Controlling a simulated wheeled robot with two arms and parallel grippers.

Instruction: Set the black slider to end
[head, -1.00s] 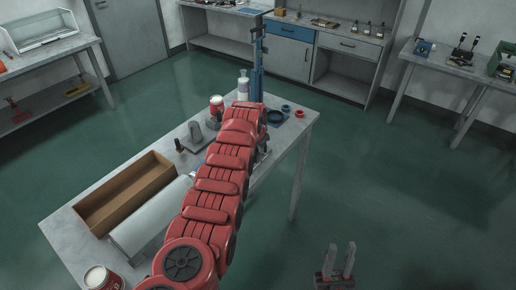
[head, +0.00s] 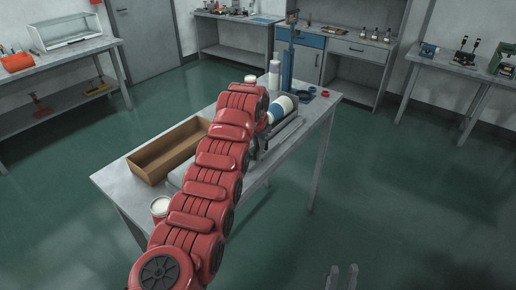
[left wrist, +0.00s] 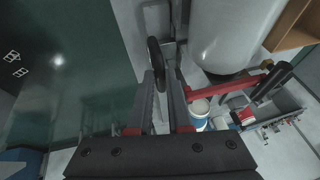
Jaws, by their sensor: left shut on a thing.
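In the left wrist view the black slider (left wrist: 155,54) shows as a dark, rounded upright part at the tips of my left gripper (left wrist: 166,68). The two fingers are close together and shut on it. It stands beside a large pale cylinder (left wrist: 226,35). In the head view my red left arm reaches over the table and hides the slider and most of the gripper. A grey rail-like part (head: 284,132) shows just right of the arm's end. My right gripper (head: 342,276) shows at the bottom edge, its two fingers apart and empty.
The floor right of the table is clear.

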